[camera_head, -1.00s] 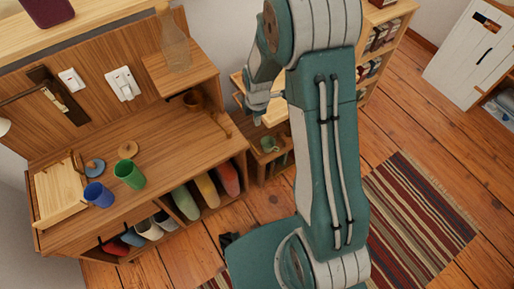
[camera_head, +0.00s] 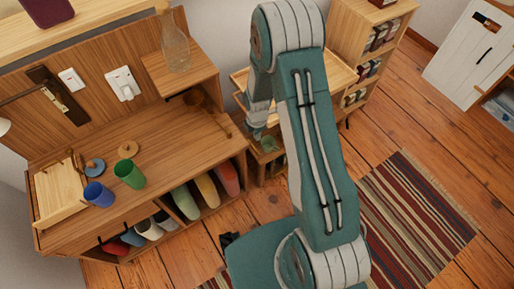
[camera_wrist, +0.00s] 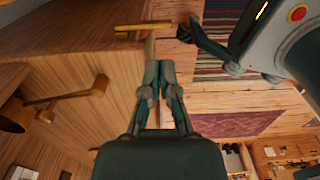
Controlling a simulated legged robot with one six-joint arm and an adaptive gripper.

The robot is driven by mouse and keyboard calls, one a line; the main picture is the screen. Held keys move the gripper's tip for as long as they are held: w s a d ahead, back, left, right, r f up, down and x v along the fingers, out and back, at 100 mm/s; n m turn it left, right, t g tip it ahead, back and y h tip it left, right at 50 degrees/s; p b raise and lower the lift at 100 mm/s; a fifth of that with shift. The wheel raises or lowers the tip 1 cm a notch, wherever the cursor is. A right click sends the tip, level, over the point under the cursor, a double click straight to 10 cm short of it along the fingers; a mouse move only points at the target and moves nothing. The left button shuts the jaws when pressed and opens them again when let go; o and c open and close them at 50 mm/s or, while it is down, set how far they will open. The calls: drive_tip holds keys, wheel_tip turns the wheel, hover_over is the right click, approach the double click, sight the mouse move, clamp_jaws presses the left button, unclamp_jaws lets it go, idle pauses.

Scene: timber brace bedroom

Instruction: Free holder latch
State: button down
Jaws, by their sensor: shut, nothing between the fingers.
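My gripper shows in the wrist view (camera_wrist: 159,72) with its two fingers together and nothing between them. Further left, a wooden peg-like piece (camera_wrist: 75,96) stands out beside a dark round opening or cup (camera_wrist: 14,116). I cannot tell for sure which piece is the holder latch. In the head view my arm partly hides the gripper, right of the desk (camera_head: 165,135).
A glass bottle (camera_head: 175,50) stands on a raised shelf. A bookcase (camera_head: 345,45) is behind my arm. Floor around the striped rug (camera_head: 420,215) is clear.

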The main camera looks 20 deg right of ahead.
wheel_tip(320, 180, down, 9)
idle(0.3)
